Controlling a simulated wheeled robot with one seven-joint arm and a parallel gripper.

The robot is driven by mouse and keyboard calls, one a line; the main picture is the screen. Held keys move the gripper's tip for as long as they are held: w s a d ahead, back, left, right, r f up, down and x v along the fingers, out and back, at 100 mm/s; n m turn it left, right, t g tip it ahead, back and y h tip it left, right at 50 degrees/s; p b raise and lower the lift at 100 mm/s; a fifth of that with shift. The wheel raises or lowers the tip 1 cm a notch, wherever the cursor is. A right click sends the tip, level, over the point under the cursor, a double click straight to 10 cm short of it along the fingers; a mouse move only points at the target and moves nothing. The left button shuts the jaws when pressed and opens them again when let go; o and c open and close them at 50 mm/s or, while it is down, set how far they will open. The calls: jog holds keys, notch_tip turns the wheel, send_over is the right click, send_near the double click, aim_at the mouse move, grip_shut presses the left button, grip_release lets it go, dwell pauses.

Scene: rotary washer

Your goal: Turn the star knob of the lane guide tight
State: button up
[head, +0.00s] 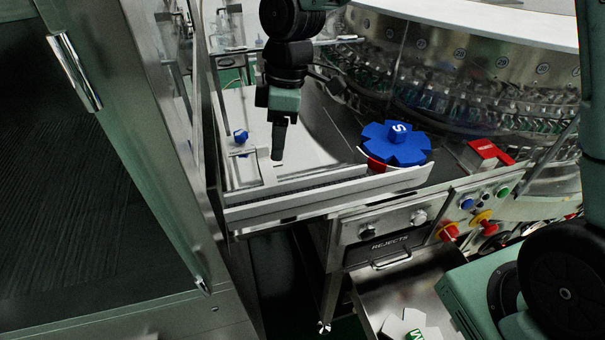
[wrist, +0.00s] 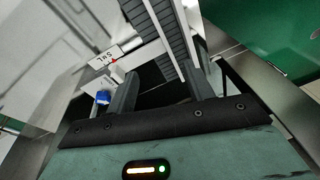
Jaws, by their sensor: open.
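The small blue star knob (head: 240,136) sits at the left end of the lane guide (head: 245,165), above the pale table. A small blue piece, which looks like this knob (wrist: 103,98), shows in the wrist view, left of and outside the left finger. My gripper (head: 278,155) points down over the table, to the right of the knob and apart from it. In the wrist view my gripper (wrist: 160,82) has its two fingers spread, with nothing held between them. The knob's lower part and thread are too small to make out.
A large blue star wheel (head: 396,143) marked S lies to the right. A steel rail (head: 330,190) edges the table's front. A red block (head: 490,152), control buttons (head: 485,203) and a rejects drawer (head: 395,260) are farther right. A cabinet door (head: 90,150) stands close on the left.

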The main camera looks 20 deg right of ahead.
jog(key=s+r+m+h, duration=0.1)
jog(key=s+r+m, duration=0.1)
jog(key=s, duration=1.1)
jog(key=shift+s+d+m, duration=0.2)
jog(key=shift+m, duration=0.6)
jog(key=shift+r, duration=0.1)
